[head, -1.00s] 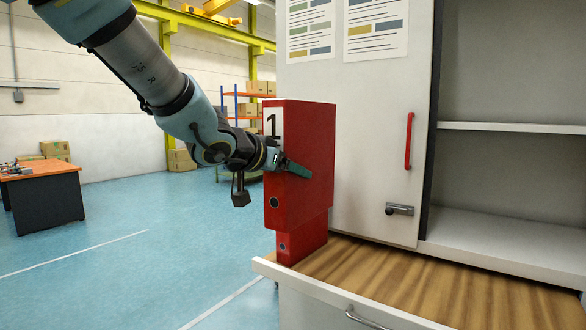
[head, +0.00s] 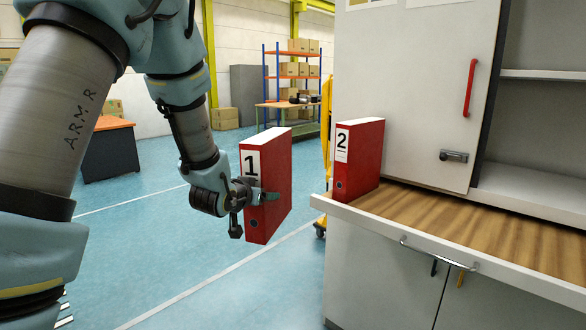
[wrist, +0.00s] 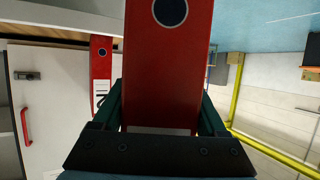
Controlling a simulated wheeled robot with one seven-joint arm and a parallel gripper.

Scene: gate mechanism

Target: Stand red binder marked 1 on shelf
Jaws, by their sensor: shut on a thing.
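The red binder marked 1 (head: 267,187) is held upright in the air by my gripper (head: 243,197), left of the wooden drawer top and clear of it. In the wrist view the same binder (wrist: 168,70) fills the middle, between the two fingers of my gripper (wrist: 162,108). My gripper is shut on it. The shelf unit is at the right, with an open bay holding a middle shelf board (head: 545,76) and a lower shelf (head: 530,192); the parts of both in view are empty.
A red binder marked 2 (head: 359,157) stands on the left end of the pulled-out wooden surface (head: 450,225). A closed cabinet door with a red handle (head: 470,88) and a latch (head: 454,156) is behind it. A yellow cart (head: 325,130) stands behind the binders.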

